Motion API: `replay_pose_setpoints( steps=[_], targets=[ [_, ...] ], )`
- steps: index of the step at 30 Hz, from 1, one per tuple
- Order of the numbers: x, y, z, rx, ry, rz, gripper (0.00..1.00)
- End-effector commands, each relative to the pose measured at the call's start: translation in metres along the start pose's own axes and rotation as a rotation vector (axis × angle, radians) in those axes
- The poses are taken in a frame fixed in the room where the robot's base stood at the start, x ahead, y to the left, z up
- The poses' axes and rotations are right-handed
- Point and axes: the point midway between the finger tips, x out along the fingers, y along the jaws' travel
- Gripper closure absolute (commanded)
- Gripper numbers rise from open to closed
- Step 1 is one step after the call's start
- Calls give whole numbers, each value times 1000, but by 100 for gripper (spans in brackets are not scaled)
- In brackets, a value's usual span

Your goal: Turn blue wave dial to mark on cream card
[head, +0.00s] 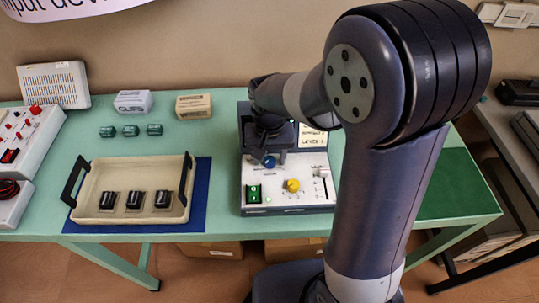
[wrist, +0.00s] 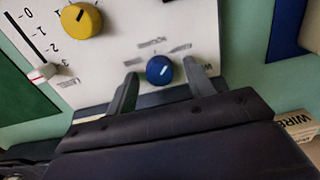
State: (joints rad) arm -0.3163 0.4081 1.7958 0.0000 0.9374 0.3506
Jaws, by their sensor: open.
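The blue wave dial (wrist: 160,69) is a round knob on the white panel (wrist: 120,60). In the wrist view its short white pointer line is at the knob's right side, and faint labels are printed around it. My gripper (wrist: 159,72) is open, with one finger on each side of the dial; I cannot tell if they touch it. In the head view the blue dial (head: 269,161) shows just below my gripper (head: 270,150). The cream card (head: 313,136) stands upright behind the panel; its writing is partly hidden by my arm and too small to read fully.
A yellow knob (head: 292,185), a green switch (head: 254,194) and a slider (head: 322,172) are on the same panel. A cream tray (head: 90,183) with black switches stands left on a blue mat. Small boxes (head: 133,102) are behind it.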

Motion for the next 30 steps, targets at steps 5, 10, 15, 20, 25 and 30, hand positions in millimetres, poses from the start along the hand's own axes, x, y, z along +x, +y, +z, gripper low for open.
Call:
replay_pose_setpoints(
  steps=[5, 10, 15, 20, 25, 30],
  targets=[
    [1, 0, 0, 0, 0, 0, 50],
    [1, 0, 0, 0, 0, 0, 57],
    [1, 0, 0, 0, 0, 0, 71],
    [1, 0, 0, 0, 0, 0, 84],
    [0, 0, 0, 0, 0, 0, 94],
    [0, 0, 0, -16, 0, 0, 94]
  ],
)
